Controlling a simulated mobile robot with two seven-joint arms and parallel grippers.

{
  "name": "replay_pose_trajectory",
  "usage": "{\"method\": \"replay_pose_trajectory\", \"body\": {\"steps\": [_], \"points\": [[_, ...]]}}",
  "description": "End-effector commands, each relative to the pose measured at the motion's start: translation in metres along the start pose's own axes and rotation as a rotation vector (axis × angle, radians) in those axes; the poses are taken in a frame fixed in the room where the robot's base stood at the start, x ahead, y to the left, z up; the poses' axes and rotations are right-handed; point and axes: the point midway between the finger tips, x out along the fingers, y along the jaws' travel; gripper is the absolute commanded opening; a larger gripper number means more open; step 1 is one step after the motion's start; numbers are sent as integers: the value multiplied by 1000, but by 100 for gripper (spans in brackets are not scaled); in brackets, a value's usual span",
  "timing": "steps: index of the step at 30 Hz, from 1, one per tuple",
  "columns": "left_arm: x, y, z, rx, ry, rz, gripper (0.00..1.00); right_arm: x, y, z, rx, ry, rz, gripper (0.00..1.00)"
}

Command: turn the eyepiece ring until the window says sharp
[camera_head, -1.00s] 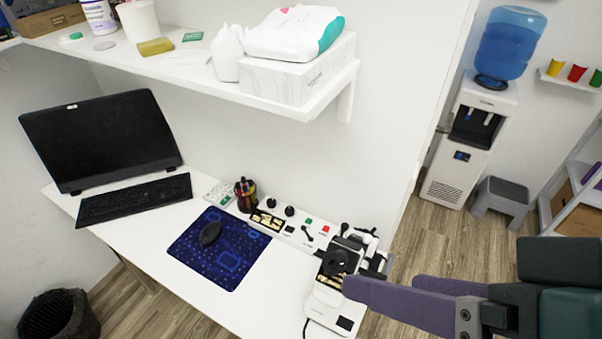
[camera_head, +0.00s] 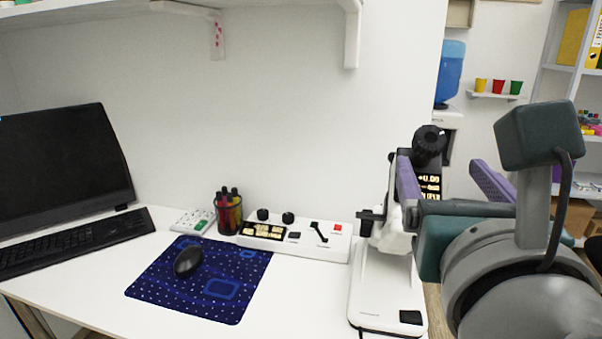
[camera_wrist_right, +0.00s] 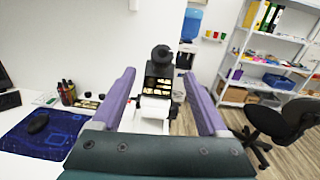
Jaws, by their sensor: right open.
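The white eye-test instrument (camera_head: 385,285) stands at the right end of the desk. Its black eyepiece ring (camera_head: 430,142) is at the top, with a dark window (camera_head: 430,186) of pale lettering below it. The lettering is too small and partly covered to read surely. In the right wrist view the ring (camera_wrist_right: 162,54) and window (camera_wrist_right: 158,83) lie ahead, between the fingers. My right gripper (camera_head: 448,178) is open and empty, its purple fingers apart; they also frame the instrument in the wrist view (camera_wrist_right: 158,78). I see no contact with the ring. My left gripper is out of view.
A white control box (camera_head: 295,238) with knobs, a lever and a red button stands left of the instrument. A pen cup (camera_head: 229,214), mouse mat (camera_head: 165,290) and keyboard (camera_head: 75,243) lie further left. A wall shelf (camera_head: 90,12) hangs above. An office chair (camera_wrist_right: 275,125) stands at right.

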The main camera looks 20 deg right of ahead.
Motion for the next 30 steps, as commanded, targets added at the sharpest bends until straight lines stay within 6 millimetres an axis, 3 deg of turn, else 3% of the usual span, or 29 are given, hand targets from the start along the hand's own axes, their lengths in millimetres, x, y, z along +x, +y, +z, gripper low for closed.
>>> {"method": "replay_pose_trajectory", "body": {"steps": [18,29,30], "points": [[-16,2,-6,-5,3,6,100,92,-2,0,5,4,-5,77],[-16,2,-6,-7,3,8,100,98,-2,-1,6,5,-5,77],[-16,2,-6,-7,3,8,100,98,-2,-1,6,5,-5,72]]}}
